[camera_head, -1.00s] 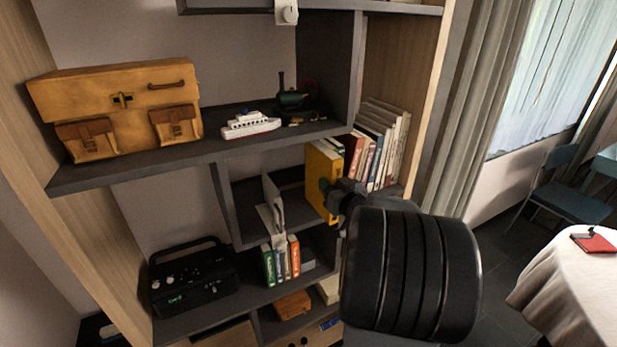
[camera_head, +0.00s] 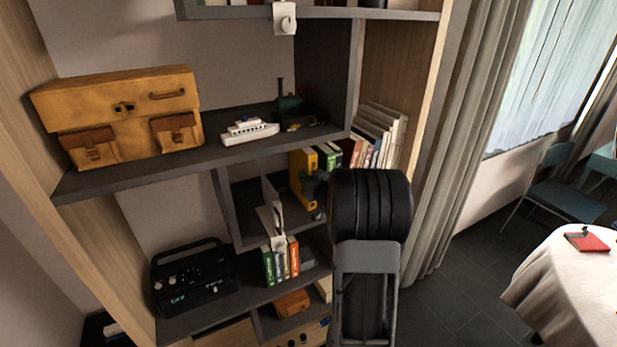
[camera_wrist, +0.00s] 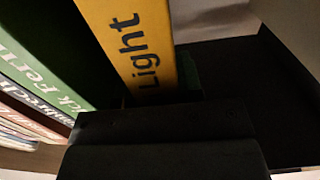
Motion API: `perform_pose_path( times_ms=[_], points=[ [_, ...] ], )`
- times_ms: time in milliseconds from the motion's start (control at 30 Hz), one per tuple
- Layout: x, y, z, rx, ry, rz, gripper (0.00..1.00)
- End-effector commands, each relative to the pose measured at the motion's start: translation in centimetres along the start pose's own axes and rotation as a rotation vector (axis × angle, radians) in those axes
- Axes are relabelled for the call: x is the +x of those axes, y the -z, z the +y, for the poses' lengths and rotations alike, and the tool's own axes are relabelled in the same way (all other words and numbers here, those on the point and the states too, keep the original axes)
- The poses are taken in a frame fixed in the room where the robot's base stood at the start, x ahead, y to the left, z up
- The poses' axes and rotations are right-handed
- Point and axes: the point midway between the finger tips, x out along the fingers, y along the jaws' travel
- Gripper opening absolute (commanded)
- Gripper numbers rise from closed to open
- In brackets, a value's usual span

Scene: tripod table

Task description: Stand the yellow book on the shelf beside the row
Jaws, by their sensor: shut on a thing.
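The yellow book (camera_head: 298,169) stands upright in the shelf compartment, at the left end of the row of books (camera_head: 372,138). In the wrist view the yellow book (camera_wrist: 140,35) shows its spine with the word "Light", and a green book (camera_wrist: 40,62) of the row is close on its left. My gripper (camera_head: 317,187) is shut on the yellow book at its spine side. The fingertips are partly hidden, and my arm covers the lower part of the row. I cannot tell whether the book's bottom touches the shelf.
A white bookend-like piece (camera_head: 270,208) stands left of the yellow book, with a dark gap between them. Above is a shelf with a toy boat (camera_head: 250,130) and a yellow case (camera_head: 125,115). A black radio (camera_head: 193,278) and several small books (camera_head: 281,262) are below.

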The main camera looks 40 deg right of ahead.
Motion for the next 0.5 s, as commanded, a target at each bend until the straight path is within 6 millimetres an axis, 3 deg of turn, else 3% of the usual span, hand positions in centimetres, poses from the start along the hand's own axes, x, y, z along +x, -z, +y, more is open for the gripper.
perform_pose_path(
  times_ms=[500],
  points=[
    [-0.01,-0.9,0.01,-0.003,0.0,0.006,0.0]
  ],
)
